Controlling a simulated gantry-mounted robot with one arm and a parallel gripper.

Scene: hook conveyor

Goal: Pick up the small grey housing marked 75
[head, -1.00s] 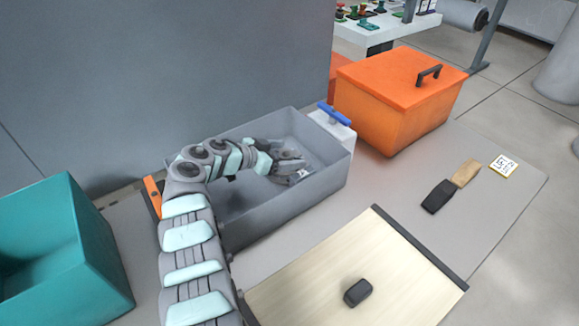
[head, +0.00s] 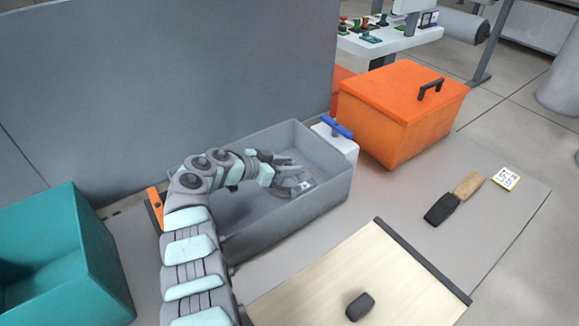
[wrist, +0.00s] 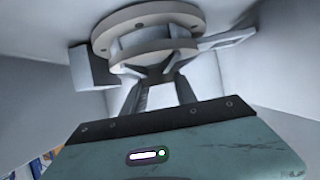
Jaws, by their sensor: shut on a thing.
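A small grey housing (wrist: 145,32) with a round, stepped flange shows at the top of the wrist view, inside the grey bin (head: 290,230). My gripper (wrist: 160,78) is shut on the underside of this flanged part as the wrist view shows it. In the head view my gripper (head: 287,180) is down inside the bin, and a grey part with a small pale label (head: 305,187) shows at its fingertips. The number on the label is too small to read. My wrist hides part of the bin floor.
The bin walls stand close around my gripper. A white bottle with a blue top (head: 338,135) and an orange lidded box (head: 400,110) stand behind right. A teal bin (head: 95,255) is at left. A pale board (head: 330,280) bears a dark block (head: 359,306). A brush (head: 455,198) lies at right.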

